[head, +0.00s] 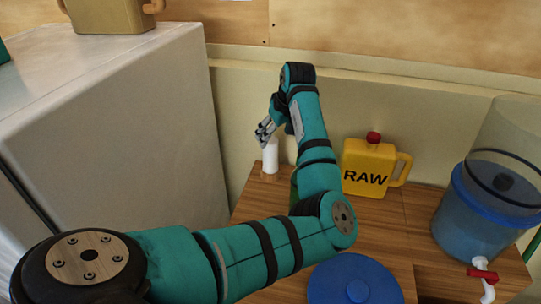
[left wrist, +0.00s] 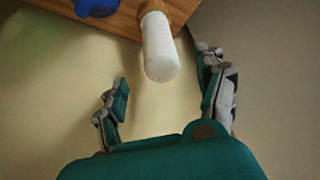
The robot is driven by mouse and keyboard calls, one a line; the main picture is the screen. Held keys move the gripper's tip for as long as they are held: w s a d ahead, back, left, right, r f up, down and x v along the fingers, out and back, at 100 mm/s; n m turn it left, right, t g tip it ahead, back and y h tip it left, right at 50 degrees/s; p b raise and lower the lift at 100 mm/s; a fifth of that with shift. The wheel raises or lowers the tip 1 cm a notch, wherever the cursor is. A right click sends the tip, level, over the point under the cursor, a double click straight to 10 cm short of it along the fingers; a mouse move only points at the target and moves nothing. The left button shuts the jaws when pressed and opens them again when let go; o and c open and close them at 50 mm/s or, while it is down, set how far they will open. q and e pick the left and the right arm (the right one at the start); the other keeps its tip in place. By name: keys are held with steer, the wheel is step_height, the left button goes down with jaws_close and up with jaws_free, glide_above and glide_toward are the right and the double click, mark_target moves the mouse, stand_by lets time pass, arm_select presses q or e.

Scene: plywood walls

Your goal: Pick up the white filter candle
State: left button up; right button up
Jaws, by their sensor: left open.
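The white filter candle (head: 270,157) stands upright on the wooden table (head: 393,215), near its back left side. It is a white cylinder with a rounded end, and in the left wrist view it (left wrist: 159,48) shows between and ahead of the fingers. My left gripper (head: 265,133) is just above the candle in the head view. In the left wrist view its fingers (left wrist: 168,92) are spread apart and empty, with no visible contact with the candle. My right gripper is not in view.
A yellow jug marked RAW (head: 368,168) with a red cap stands right of my left arm. A blue lid (head: 352,280) lies at the front. A blue water container with a tap (head: 478,215) stands at the right. A white cabinet (head: 130,130) borders the left.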

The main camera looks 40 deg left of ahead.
mark_target(272, 138)
arm_select(q)
steer(key=x, duration=0.5)
steer(key=shift+a, duration=0.3)
jaws_close()
